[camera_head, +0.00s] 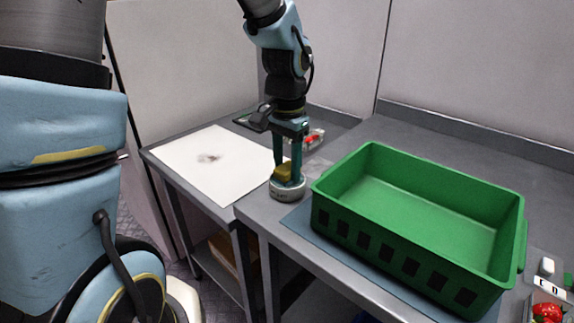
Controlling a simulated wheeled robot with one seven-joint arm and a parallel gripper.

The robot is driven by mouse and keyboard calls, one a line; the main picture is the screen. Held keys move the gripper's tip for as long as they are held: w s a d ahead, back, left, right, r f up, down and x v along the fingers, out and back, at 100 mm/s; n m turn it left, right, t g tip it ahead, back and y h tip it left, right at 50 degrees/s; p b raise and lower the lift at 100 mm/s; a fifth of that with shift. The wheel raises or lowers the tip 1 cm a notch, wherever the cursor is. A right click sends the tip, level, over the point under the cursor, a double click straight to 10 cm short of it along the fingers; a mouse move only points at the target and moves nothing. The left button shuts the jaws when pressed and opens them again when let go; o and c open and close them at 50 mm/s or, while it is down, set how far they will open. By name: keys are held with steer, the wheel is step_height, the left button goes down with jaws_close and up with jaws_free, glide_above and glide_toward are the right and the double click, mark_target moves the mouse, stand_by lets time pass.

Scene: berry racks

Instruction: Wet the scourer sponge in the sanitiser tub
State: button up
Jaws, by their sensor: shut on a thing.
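My gripper (287,168) points straight down and is shut on the yellow scourer sponge (284,173). The sponge is between the two teal fingers, at the mouth of a small round, pale grey tub (288,194), which I take as the sanitiser tub. The tub stands near the front left corner of the right-hand grey bench. Its near wall and the fingers hide the lower part of the sponge. I cannot see the liquid or tell how deep the sponge is.
A large green crate (418,174), empty, stands on a blue-grey mat (297,221) right of the tub. A white board (229,178) with a dark smear (208,158) lies on the left bench. A punnet with red berries (547,312) is at the lower right. Red items (312,139) lie behind the gripper.

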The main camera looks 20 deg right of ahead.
mark_target(287, 167)
stand_by(0.3)
steer(key=shift+r+p, duration=3.2)
steer(key=shift+r, duration=0.25)
